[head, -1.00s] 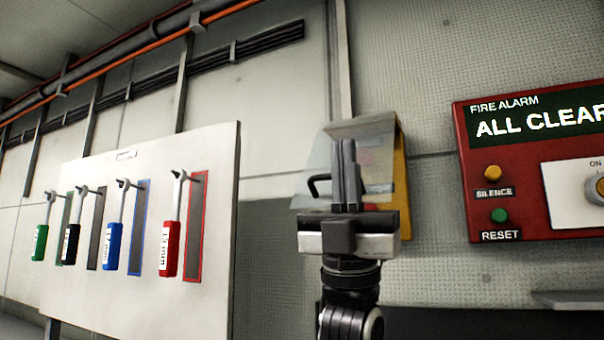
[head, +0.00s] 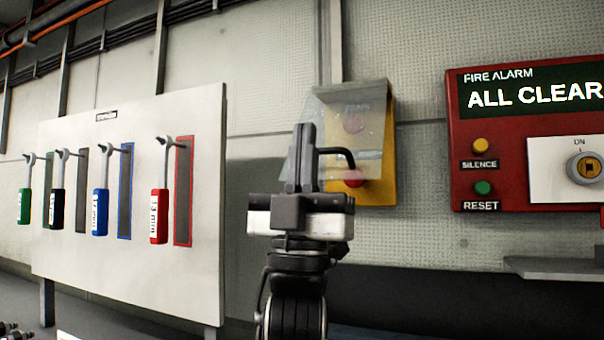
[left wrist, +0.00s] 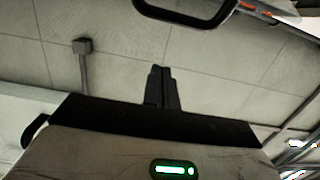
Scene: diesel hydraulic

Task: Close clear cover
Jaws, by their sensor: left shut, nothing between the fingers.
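The clear cover (head: 330,118) is a see-through panel on the yellow box (head: 385,155) on the wall. It stands out from the box, reaching past its left side. Its black bent handle (head: 342,152) shows just right of my left fingers; I cannot tell whether they touch. A red button shows through the cover, and another red part (head: 354,179) shows near its lower edge. My left gripper (head: 304,130) is shut and empty, pointing up in front of the cover. In the left wrist view the fingers (left wrist: 162,75) are together, with the dark handle (left wrist: 185,12) beyond them.
A red fire alarm panel (head: 470,140) with buttons and a key switch is on the wall to the right, above a grey ledge (head: 550,268). A white board (head: 205,250) with several hanging wrenches stands at the left.

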